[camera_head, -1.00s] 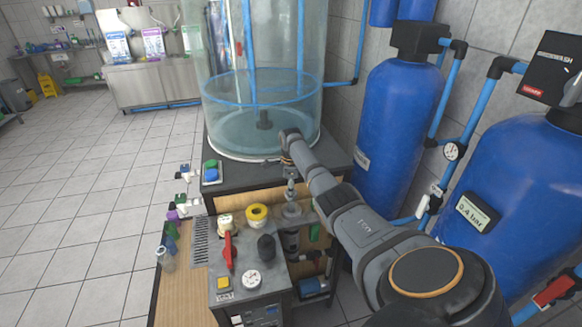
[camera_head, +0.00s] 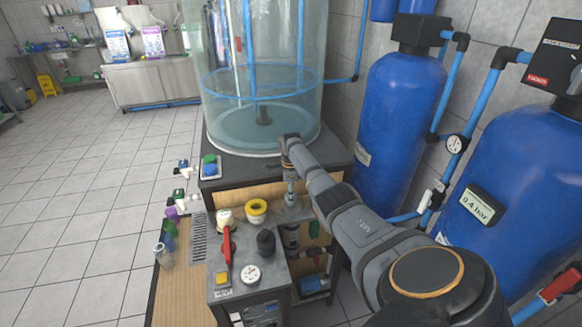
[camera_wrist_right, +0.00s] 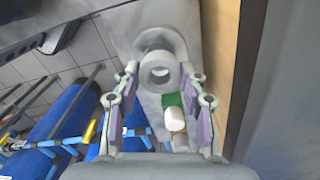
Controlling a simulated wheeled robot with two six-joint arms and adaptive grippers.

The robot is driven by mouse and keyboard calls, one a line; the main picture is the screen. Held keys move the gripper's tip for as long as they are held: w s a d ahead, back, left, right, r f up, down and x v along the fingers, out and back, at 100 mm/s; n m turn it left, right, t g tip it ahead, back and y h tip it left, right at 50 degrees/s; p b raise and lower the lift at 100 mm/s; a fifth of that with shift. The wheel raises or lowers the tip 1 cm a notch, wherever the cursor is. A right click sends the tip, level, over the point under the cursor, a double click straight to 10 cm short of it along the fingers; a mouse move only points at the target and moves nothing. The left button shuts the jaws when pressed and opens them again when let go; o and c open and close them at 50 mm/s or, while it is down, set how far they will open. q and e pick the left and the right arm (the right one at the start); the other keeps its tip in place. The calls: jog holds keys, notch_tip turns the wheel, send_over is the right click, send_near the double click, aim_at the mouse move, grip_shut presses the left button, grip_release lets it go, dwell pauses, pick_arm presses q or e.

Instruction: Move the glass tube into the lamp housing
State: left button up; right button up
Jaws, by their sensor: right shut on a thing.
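My right gripper (camera_head: 291,196) points down over the low grey bench, just in front of the clear tank. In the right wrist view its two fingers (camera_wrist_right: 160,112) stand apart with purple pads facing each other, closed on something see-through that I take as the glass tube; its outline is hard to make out. A pale grey round ring with a dark hole (camera_wrist_right: 160,71) lies beyond the fingertips, perhaps the lamp housing. In the head view a grey upright cylinder (camera_head: 291,236) stands below the gripper; I cannot tell whether they touch. My left gripper is out of view.
A large clear tank (camera_head: 262,125) stands behind. Blue tanks (camera_head: 395,125) and pipes crowd the right. Open floor lies left.

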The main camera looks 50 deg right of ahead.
jog(key=shift+f+b, duration=0.75)
jog(key=shift+f, duration=0.45)
jog(key=o, duration=0.9)
jog(key=shift+o, duration=0.2)
jog(key=o, duration=0.4)
notch_tip(320, 180, up, 8)
jog(key=p, duration=0.8)
jog(key=shift+p, duration=0.3)
